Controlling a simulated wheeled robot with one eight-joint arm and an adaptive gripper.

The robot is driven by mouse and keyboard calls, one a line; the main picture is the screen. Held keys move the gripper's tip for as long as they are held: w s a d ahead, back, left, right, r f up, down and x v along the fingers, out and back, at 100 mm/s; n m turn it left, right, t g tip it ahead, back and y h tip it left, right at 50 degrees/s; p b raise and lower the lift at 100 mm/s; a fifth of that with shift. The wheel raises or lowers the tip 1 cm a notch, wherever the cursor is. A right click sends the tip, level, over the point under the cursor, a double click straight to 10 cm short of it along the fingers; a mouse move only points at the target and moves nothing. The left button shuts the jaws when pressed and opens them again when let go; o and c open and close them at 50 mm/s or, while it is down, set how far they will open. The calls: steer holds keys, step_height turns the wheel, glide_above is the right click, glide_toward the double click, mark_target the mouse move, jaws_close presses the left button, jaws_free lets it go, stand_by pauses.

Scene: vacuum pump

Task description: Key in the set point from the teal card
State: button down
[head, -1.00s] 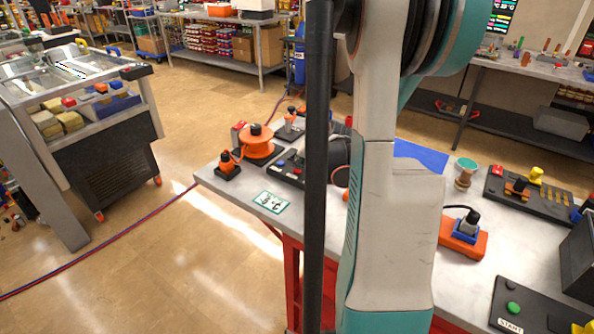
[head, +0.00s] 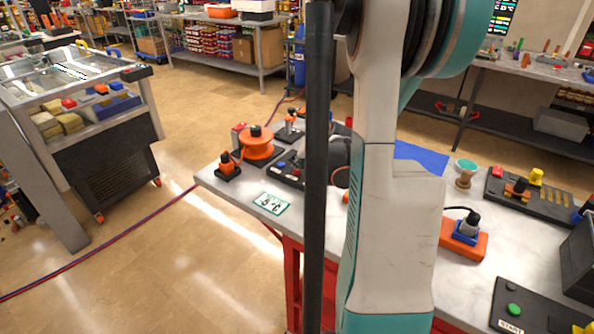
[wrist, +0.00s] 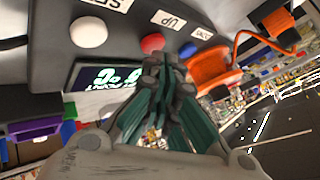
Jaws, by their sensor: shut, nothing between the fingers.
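The teal card (head: 271,202), white with a teal border, lies on the table's front left; its characters are too small to read surely. Behind it is a dark keypad unit (head: 289,172), partly hidden by my arm. In the wrist view, seen upside down, the unit has a white button (wrist: 88,32), a red button (wrist: 152,43) and a blue button (wrist: 187,50), each with a label. A display (wrist: 105,75) shows green digits, partly hidden by my fingers. My gripper (wrist: 165,62) is shut and empty, its tips by the red button; I cannot tell whether they touch it.
An orange spool (head: 257,148) stands on the table left of the keypad unit, and a small orange-and-black plug piece (head: 228,168) is near the left edge. An orange block with a blue socket (head: 463,238) and a START panel (head: 515,308) are on the right.

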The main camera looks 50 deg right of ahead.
steer(key=shift+r, duration=0.5)
steer(key=shift+r+p, duration=2)
steer(key=shift+r, duration=0.5)
steer(key=shift+a, duration=0.1)
